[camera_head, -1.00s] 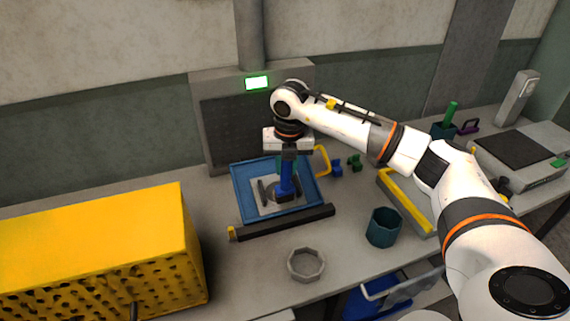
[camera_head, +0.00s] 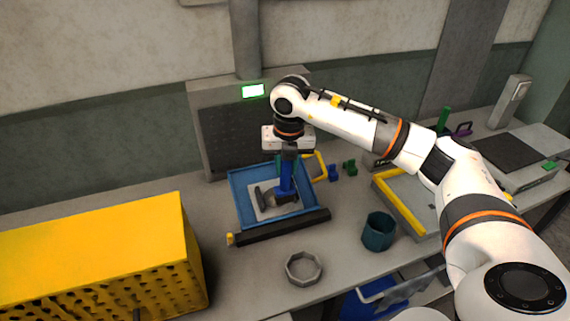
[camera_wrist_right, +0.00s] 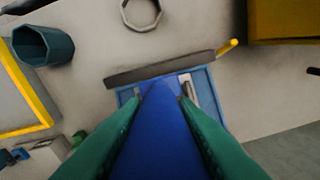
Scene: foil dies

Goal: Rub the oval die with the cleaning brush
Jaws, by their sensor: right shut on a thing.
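My right gripper (camera_head: 287,158) is shut on a blue upright handle, the cleaning brush (camera_head: 286,181), above the blue tray. The brush's dark head is low, over a pale sheet in the blue tray (camera_head: 238,205). A dark grey piece (camera_head: 264,199) lies on that sheet just left of the brush; I cannot tell whether it is the oval die. In the right wrist view the blue brush handle (camera_wrist_right: 162,130) fills the space between the green fingers and hides what lies under it. My left gripper is not in view.
A dark bar with a yellow end (camera_head: 285,226) lies along the tray's front. A grey octagonal ring (camera_head: 303,268) and a teal cup (camera_head: 378,232) stand nearer. A yellow perforated box (camera_head: 95,240) is at left. Small blue and green pieces (camera_head: 348,167) lie right of the tray.

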